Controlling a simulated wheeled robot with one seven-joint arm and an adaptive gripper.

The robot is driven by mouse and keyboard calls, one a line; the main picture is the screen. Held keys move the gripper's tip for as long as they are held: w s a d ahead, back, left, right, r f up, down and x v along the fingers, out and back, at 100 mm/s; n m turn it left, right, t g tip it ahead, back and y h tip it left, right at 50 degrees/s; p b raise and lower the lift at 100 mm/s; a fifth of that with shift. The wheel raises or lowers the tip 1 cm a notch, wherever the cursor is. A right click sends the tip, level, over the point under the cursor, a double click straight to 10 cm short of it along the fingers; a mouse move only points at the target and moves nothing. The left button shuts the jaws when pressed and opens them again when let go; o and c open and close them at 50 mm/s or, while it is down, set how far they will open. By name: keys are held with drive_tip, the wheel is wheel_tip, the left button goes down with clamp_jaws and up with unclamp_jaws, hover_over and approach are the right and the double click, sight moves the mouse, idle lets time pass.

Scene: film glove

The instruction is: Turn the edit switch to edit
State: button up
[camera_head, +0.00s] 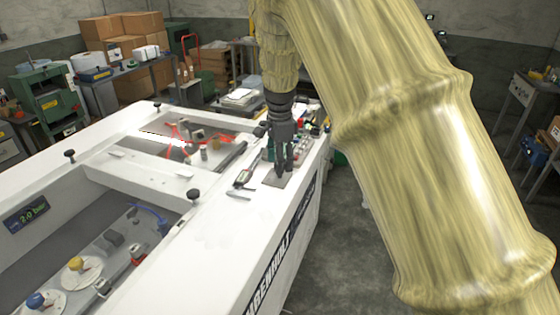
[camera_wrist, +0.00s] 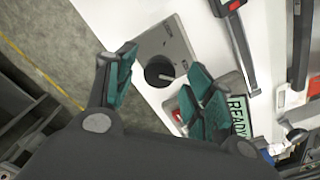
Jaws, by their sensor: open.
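The switch (camera_wrist: 160,72) is a dark round knob with a light pointer line, on a grey plate (camera_wrist: 172,36) in the wrist view. The plate also shows in the head view (camera_head: 279,179) on the white machine's top near its right edge. My gripper (camera_wrist: 158,85) is open, with its teal-padded fingers on either side of the knob in the wrist view. In the head view my gripper (camera_head: 283,168) points down just above the plate. I cannot tell whether the fingers touch the knob. Its labels are not readable.
A green display reading READY (camera_wrist: 238,115) lies right of the fingers, by a red button (camera_wrist: 177,114). A caliper-like tool (camera_head: 243,177) lies left of the plate. The white machine top (camera_head: 225,235) is clear in front.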

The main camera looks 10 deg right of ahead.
wheel_tip(320, 180, up, 12)
drive_tip(key=shift+f, duration=0.25)
idle(0.4)
